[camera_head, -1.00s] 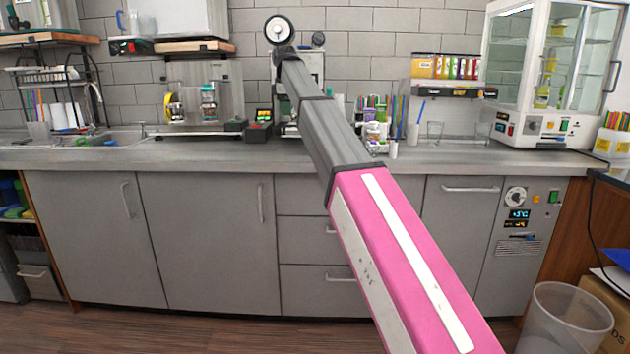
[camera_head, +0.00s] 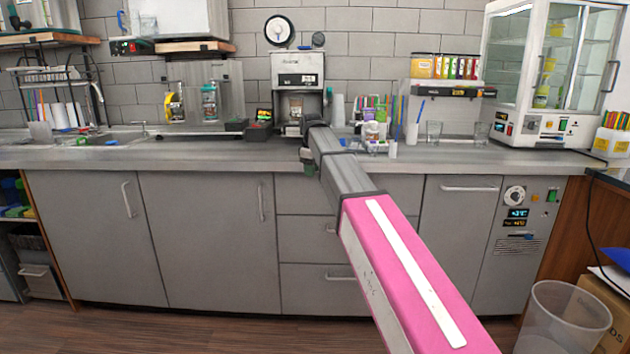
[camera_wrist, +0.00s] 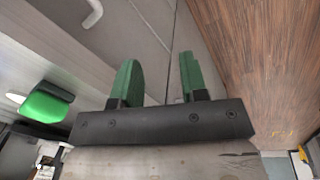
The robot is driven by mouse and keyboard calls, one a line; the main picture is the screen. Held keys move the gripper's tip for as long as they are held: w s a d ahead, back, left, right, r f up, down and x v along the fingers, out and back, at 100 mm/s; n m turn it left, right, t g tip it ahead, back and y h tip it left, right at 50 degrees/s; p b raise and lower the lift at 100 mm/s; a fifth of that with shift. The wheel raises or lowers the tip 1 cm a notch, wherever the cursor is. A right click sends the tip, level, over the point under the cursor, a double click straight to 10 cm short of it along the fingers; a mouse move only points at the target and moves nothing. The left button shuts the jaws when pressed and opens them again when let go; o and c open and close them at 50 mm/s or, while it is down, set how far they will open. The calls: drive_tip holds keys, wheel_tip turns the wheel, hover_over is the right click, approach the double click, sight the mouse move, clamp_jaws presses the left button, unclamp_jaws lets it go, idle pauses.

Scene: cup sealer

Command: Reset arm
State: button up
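My gripper shows in the wrist view (camera_wrist: 160,78) with two green fingers apart and nothing between them. In the head view my arm reaches forward to the counter's front edge, and my gripper (camera_head: 308,165) hangs small and dark just in front of that edge, its fingers hard to make out. A cup-like object shows in the sealer's opening, partly hidden.
The grey counter (camera_head: 220,155) runs across, with cabinets below. Cups, straws and small bottles stand right of the sealer. A glass-door cabinet (camera_head: 555,70) is at the right. A bin (camera_head: 562,318) stands on the floor. A green object (camera_wrist: 45,106) shows in the wrist view.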

drive_tip(key=s+d+f+m, duration=0.4)
drive_tip(key=s+d+f, duration=0.2)
drive_tip(key=s+f, duration=0.4)
drive_tip(key=s+d+f+m+g, duration=0.1)
drive_tip(key=s+d+f+m, duration=0.3)
drive_tip(key=s+d+f, duration=0.3)
drive_tip(key=s+d+f+m, duration=0.4)
drive_tip(key=s+d+f, duration=0.3)
drive_tip(key=s+f, duration=0.7)
wheel_tip(320, 180, down, 7)
drive_tip(key=shift+s+r+m+g, duration=0.1)
drive_tip(key=shift+s+m+g, duration=0.05)
drive_tip(key=shift+m+g, duration=0.2)
